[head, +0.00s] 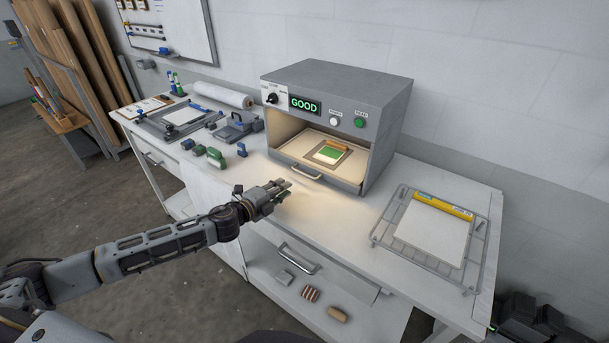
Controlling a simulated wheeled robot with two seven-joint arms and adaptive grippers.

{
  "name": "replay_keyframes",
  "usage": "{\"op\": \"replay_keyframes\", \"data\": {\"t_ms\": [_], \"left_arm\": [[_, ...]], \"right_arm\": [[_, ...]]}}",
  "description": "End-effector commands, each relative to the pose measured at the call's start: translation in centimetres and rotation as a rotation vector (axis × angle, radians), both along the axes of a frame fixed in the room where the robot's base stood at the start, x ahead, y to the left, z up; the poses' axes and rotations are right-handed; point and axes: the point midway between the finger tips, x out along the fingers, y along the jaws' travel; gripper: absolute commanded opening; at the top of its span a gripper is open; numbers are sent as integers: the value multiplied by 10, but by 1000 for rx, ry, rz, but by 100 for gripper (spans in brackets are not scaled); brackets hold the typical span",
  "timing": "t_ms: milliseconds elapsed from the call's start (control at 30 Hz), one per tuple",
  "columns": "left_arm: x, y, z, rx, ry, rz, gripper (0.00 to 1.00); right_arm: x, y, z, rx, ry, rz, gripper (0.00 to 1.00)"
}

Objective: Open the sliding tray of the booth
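The booth (378,113) is a grey box with a lit, open front on the white workbench. Its sliding tray (291,147) is a pale flat panel at the booth floor. A metal handle (305,173) sits on the tray's front edge, which is about level with the booth's front. A framed card with green and orange parts (329,153) lies on the tray. My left gripper (286,188) is just left of and in front of the handle, apart from it. Its fingers point toward the handle, but their opening is too small to judge. My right gripper is out of view.
A wire rack (376,238) with a white sheet and yellow-edged bar stands on the right of the bench. Small green blocks (215,156) and clamped frames lie at left. A drawer handle (298,259) is below the bench edge. Bench space before the booth is clear.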

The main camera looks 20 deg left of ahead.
Motion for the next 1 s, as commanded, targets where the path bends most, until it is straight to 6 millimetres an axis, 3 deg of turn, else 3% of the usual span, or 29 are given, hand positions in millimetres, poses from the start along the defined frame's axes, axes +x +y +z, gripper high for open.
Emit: {"op": "replay_keyframes", "data": {"t_ms": [1000], "left_arm": [[65, -24, -13, 0, -1, 0, 19]], "right_arm": [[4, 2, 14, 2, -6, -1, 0]]}}
